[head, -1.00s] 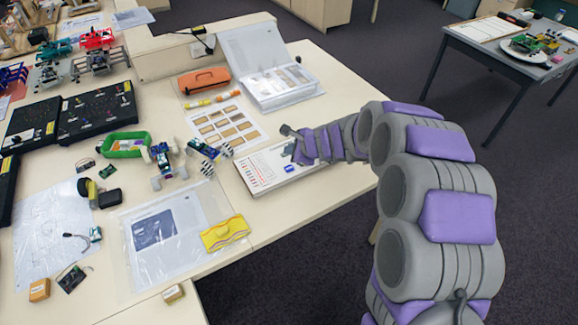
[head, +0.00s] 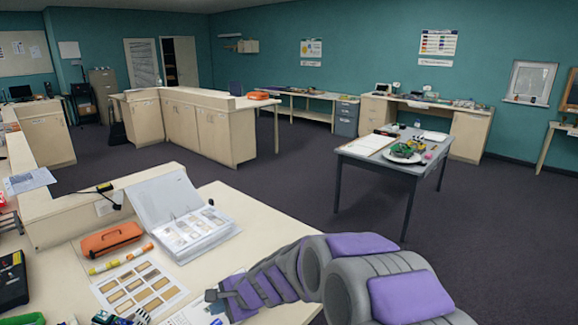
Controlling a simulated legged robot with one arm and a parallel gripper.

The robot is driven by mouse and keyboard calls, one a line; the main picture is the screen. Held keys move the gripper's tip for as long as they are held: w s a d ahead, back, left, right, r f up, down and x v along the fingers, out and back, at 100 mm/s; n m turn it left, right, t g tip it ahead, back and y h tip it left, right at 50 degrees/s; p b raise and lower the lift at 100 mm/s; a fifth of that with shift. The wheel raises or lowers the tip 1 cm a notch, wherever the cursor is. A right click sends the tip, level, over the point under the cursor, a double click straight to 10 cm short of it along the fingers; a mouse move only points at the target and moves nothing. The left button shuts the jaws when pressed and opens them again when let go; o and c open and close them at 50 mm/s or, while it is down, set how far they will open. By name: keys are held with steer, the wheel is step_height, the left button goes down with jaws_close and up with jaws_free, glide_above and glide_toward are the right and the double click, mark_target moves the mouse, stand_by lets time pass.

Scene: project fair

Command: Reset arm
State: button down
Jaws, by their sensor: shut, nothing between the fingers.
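My arm, grey with purple pads, reaches in from the lower right of the head view. My gripper (head: 212,294) is small and dark grey at the arm's tip, shut and empty. It is over the front edge area of the cream table (head: 285,312), by a white printed sheet or board (head: 186,317) that is mostly cut off below. I cannot tell whether it touches anything.
An open clear binder (head: 200,230), an orange case (head: 112,238), a yellow marker (head: 112,264) and a card sheet (head: 140,288) lie near my gripper. A grey table (head: 372,156) stands beyond open dark floor (head: 300,190). Cream cabinets (head: 195,120) stand behind.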

steer(key=s+d+r+n+g+h, duration=0.2)
steer(key=s+d+n+h, duration=0.2)
steer(key=s+d, duration=1.2)
steer(key=s+d+r+n+g+h, duration=0.2)
steer(key=s+d+n, duration=0.4)
steer(key=s+d, duration=0.9)
steer(key=s+r+h, duration=0.1)
steer(key=s+h, duration=0.1)
steer(key=s, duration=0.2)
steer(key=shift+d+g+h, duration=0.3)
steer(key=shift+d+g, duration=0.1)
